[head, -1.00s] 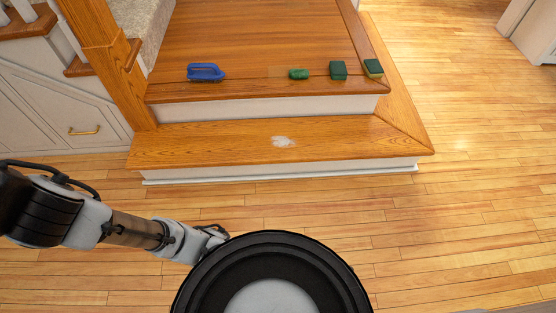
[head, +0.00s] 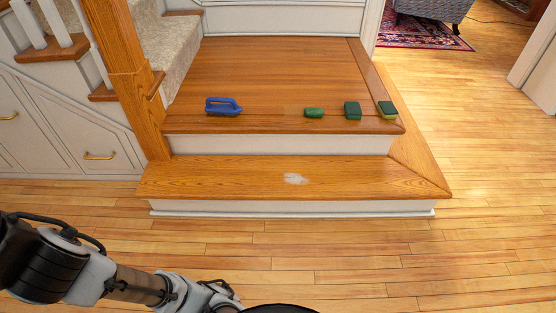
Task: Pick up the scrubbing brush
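The scrubbing brush (head: 224,107) is blue with a looped handle. It lies near the front edge of the upper wooden landing, at the left. My gripper (head: 228,300) is low in the picture, in front of the steps and well apart from the brush. It is small and partly cut off by the lower edge, so I cannot see whether its fingers are open or shut.
A small green item (head: 314,113), a dark green block (head: 352,110) and a green and yellow sponge (head: 388,109) lie right of the brush. A whitish patch (head: 296,179) marks the lower step (head: 220,180). A wooden newel post (head: 125,75) stands left. The floor in front is clear.

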